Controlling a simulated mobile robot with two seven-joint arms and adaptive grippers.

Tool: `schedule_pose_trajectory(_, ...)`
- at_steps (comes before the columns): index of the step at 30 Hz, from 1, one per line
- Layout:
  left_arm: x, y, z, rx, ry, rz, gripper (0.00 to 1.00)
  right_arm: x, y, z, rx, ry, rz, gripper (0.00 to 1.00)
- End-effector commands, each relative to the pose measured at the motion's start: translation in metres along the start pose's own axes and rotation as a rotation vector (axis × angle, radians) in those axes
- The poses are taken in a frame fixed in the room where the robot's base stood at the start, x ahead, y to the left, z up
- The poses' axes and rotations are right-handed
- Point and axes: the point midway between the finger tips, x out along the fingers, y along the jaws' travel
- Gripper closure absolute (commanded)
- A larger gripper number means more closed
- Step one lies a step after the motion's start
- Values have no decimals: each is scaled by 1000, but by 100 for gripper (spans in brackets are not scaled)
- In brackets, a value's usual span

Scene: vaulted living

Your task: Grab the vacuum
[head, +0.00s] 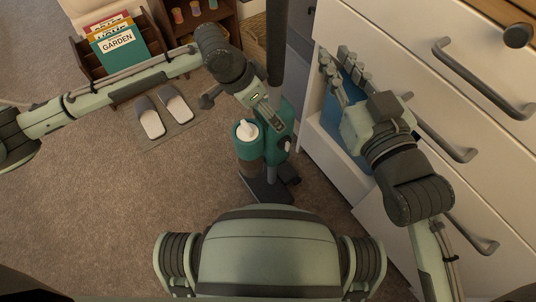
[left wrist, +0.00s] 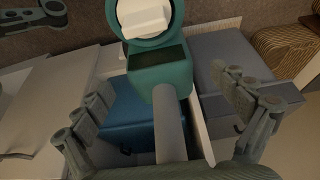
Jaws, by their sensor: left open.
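The teal upright vacuum (head: 276,150) stands on the carpet in front of the cabinet, with a white-capped canister on its left and a dark floor head (head: 267,188). My left gripper (left wrist: 168,82) is open, and its fingers lie on either side of the vacuum's grey tube (left wrist: 171,125) in the left wrist view, with gaps visible on both sides. In the head view, the left fingers are hard to make out against the vacuum. My right gripper (head: 343,72) is open and empty at the cabinet, to the right of the vacuum.
A white cabinet (head: 385,50) with dark handles fills the right side. A blue bin (head: 335,133) sits in its open lower space. Slippers (head: 160,112) lie on a small mat at the left. A book rack (head: 90,62) and a small shelf (head: 215,15) stand behind.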

Motion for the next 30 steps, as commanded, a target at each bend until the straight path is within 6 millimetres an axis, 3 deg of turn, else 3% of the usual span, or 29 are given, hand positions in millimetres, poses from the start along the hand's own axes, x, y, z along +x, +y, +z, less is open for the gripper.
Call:
schedule_pose_trajectory(3, 0, 0, 0, 0, 0, 0, 7, 0, 0, 0, 0, -1, 0, 81)
schedule_pose_trajectory(22, 0, 0, 0, 0, 0, 0, 85, 0, 1, 0, -1, -1, 1, 81)
schedule_pose_trajectory(30, -4, 0, -4, 2, 9, -1, 88, 0, 1, -1, -1, -2, 1, 81)
